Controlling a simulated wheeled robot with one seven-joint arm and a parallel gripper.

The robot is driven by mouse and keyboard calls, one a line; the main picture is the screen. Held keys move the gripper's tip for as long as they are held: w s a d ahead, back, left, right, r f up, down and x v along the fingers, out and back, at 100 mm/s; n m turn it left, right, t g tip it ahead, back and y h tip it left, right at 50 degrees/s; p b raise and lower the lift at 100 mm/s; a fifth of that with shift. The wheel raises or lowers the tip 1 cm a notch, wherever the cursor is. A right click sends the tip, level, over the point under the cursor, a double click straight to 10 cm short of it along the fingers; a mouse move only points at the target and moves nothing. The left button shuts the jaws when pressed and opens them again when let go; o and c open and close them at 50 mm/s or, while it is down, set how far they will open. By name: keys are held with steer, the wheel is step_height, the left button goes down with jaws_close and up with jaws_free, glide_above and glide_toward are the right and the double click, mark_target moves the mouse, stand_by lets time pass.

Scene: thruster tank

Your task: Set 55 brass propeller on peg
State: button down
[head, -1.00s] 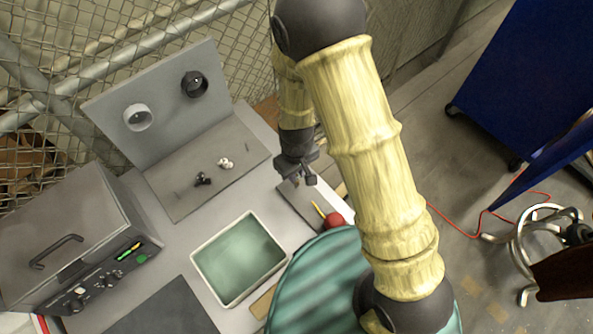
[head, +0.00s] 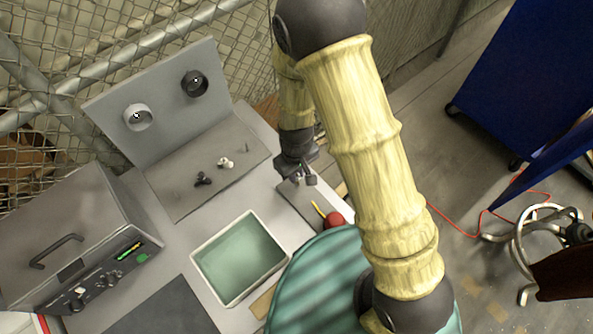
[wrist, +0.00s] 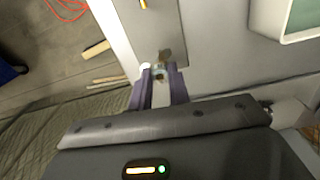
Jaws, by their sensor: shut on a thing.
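My gripper (head: 297,181) hangs over the right end of the workbench, to the right of the grey base plate (head: 180,205). In the wrist view, its purple-grey fingers (wrist: 160,72) are shut on a small brass-coloured propeller (wrist: 163,56), partly hidden between the tips. In the head view, this propeller is too small to make out. On the base plate, a thin bare peg (head: 247,147) stands near the right end. A white propeller (head: 226,162) and a black propeller (head: 203,179) sit farther left on the plate.
Two round ducts, light grey (head: 138,117) and black (head: 194,83), are on the upright panel. A white-rimmed tray (head: 211,288) of green liquid stands in front. A grey case (head: 70,235) is at left. A red ball-like thing (head: 334,219) lies near the gripper.

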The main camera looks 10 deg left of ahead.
mark_target(297, 180)
steer(key=shift+s+f+b, duration=0.1)
steer(key=shift+f+b, duration=0.3)
steer(key=shift+f, duration=0.1)
steer(key=shift+f+b, duration=1.3)
steer(key=shift+f, duration=0.6)
stand_by(1.9)
steer(key=c, duration=1.2)
jaws_free()
steer(key=shift+c, duration=0.2)
steer(key=shift+r, duration=0.15)
steer(key=shift+r+p, duration=3.3)
steer(key=shift+r, duration=0.6)
